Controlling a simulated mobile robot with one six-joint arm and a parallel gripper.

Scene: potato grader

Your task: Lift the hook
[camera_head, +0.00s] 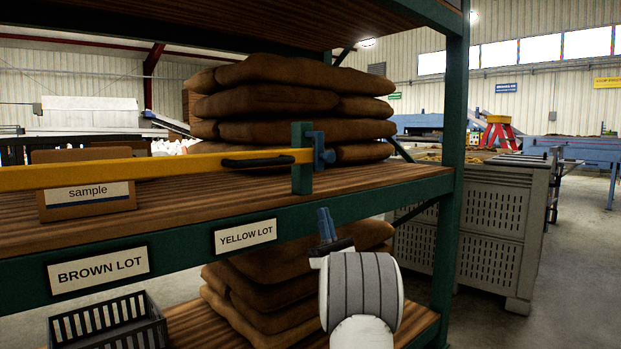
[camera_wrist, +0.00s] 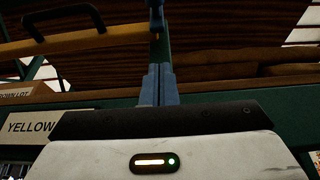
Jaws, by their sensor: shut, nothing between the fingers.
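A yellow bar (camera_head: 150,172) with a black handle (camera_head: 262,160) runs across the front of the middle shelf to a short green post (camera_head: 301,178). A blue hook (camera_head: 321,152) sits on the post's right side at the bar's end. Part of a blue piece, likely the hook, shows at the top of the wrist view (camera_wrist: 157,18). My gripper (camera_head: 325,212) is below the hook, in front of the shelf edge, apart from it. Its blue fingers point up and are shut and empty; in the wrist view the fingertips (camera_wrist: 158,67) sit below the blue piece.
Brown sacks (camera_head: 290,100) are stacked on the shelf behind the bar. A sample box (camera_head: 85,208) stands behind the bar at left. The green shelf edge (camera_head: 185,247) carries lot labels. A green upright (camera_head: 453,120) and grey bin (camera_head: 490,215) stand right.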

